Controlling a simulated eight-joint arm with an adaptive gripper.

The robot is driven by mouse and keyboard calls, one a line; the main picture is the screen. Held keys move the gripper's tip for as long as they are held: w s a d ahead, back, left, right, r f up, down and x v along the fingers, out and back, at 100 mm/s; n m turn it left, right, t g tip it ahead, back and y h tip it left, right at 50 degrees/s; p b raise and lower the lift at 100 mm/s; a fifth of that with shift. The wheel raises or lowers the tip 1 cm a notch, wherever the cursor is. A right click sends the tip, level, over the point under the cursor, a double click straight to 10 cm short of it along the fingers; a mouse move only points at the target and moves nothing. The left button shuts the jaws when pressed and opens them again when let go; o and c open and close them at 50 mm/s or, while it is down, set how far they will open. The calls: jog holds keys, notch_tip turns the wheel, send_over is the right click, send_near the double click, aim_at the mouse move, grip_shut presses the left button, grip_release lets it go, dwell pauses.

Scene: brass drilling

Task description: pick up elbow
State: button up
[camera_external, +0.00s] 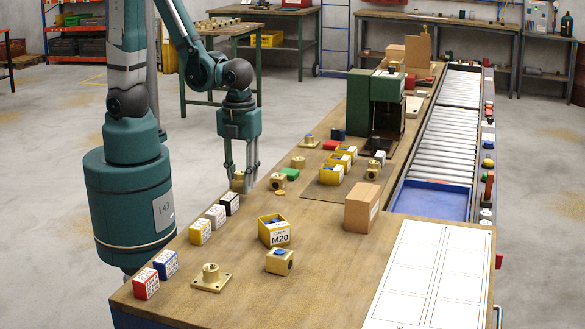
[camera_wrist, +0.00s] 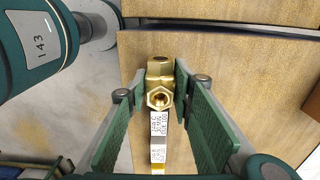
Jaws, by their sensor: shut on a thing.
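The elbow is a brass fitting with a hex end and a round hole; it shows in the wrist view (camera_wrist: 160,82) between the fingertips. In the external view it is a small brass piece (camera_external: 237,183) at the workbench's left edge, partly hidden by the fingers. My gripper (camera_external: 245,183) points down there with its fingers closed in on the elbow. In the wrist view the green finger pads of my gripper (camera_wrist: 161,86) flank it on both sides. Whether the elbow touches the bench top is hard to tell.
A black-and-white box (camera_external: 230,204) stands just in front of my gripper, with a yellow box (camera_external: 200,231) nearer. A cardboard box (camera_external: 362,207) and an M20 bin (camera_external: 273,230) stand on the workbench (camera_external: 240,260).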

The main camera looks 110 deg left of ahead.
aim_at(241, 172)
jog(key=shift+r+p, duration=0.7)
jog(key=shift+r, duration=2.95)
jog(key=shift+d, duration=0.1)
